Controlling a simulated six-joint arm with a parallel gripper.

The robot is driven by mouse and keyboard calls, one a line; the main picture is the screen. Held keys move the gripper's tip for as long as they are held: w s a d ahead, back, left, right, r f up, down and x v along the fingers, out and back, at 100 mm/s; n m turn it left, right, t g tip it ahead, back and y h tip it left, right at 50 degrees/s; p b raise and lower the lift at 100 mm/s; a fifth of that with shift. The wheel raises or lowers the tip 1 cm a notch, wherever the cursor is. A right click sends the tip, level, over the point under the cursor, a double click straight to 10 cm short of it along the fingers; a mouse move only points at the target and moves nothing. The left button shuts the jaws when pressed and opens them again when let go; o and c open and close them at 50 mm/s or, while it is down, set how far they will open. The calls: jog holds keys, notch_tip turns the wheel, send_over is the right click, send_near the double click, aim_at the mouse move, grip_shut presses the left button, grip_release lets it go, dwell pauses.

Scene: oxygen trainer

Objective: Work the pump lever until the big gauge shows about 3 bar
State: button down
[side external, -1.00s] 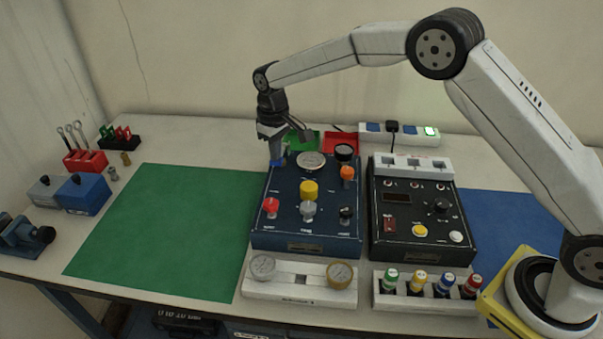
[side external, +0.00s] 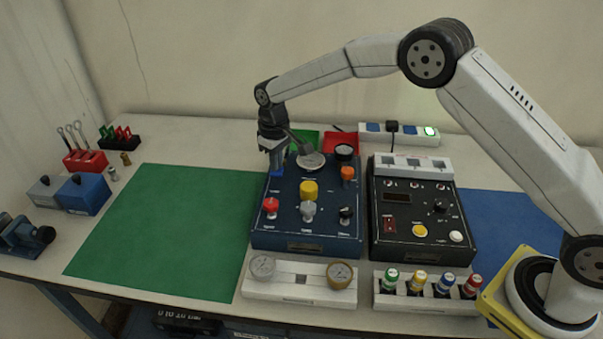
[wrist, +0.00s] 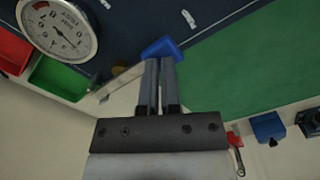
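The pump lever's blue handle (side external: 276,172) is at the back left edge of the dark blue panel (side external: 285,237). It also shows in the wrist view (wrist: 163,48), right at my fingertips. My gripper (side external: 275,168) points down above it. Its two fingers (wrist: 160,62) are close together with only a thin gap, and their tips appear to touch the handle. The handle is wider than this gap and does not look gripped between the fingers. The big gauge (side external: 311,161) lies on the panel right of my gripper. Its round white dial (wrist: 58,28) is partly cut off; I cannot read its pressure surely.
Yellow (side external: 309,188), red (side external: 270,206) and grey (side external: 308,209) knobs stand in front. Green (side external: 303,139) and red (side external: 342,138) trays lie behind. The green mat (side external: 160,220) is clear.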

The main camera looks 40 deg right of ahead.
jog(key=shift+f, duration=0.4)
jog(key=shift+r, duration=2)
jog(key=shift+f, duration=0.1)
jog(key=shift+f, duration=1.85)
